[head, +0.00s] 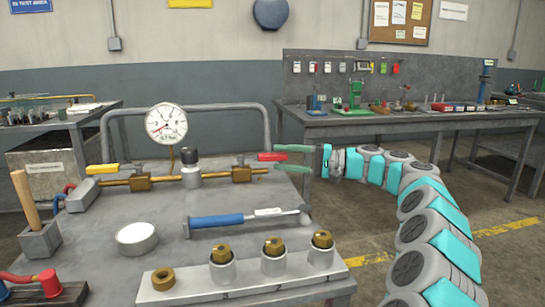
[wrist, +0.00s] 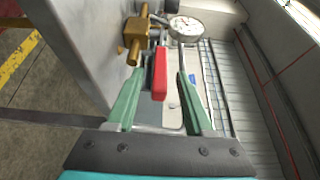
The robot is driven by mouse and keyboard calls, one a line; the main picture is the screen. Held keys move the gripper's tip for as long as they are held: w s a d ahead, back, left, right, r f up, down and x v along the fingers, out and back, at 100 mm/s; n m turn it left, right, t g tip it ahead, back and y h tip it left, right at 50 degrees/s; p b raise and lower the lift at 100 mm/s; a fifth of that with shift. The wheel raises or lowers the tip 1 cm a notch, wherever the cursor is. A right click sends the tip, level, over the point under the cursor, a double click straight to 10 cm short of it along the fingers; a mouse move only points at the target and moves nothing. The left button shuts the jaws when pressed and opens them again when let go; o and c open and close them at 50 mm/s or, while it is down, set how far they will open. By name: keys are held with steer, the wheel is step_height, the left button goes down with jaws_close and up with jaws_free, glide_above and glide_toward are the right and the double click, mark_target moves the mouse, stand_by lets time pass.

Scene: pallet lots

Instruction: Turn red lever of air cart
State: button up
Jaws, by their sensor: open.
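The red lever (head: 272,156) sits on a brass valve at the right end of the brass pipe on the grey air cart (head: 165,250). In the wrist view the red lever (wrist: 159,74) lies between the two green fingers, with space on both sides. My gripper (head: 281,148) is open around the lever and does not appear to touch it. It also shows in the wrist view (wrist: 158,82). The brass valve (wrist: 137,38) is at the upper left there. A yellow lever (head: 103,169) is at the pipe's left end. A round gauge (head: 166,123) stands behind the pipe.
A blue-handled tool (head: 217,220), a white round tin (head: 137,236) and a row of brass fittings in a grey block (head: 222,278) lie on the cart top. A mallet (head: 29,205) stands at left. A grey bench (head: 400,124) with parts stands behind at right.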

mark_target(262, 159)
steer(key=shift+w+a, duration=0.15)
steer(key=shift+a, duration=0.6)
steer(key=shift+w+a, duration=0.1)
steer(key=shift+a, duration=0.6)
steer(key=shift+c, duration=0.2)
jaws_close()
steer(key=shift+f, duration=0.1)
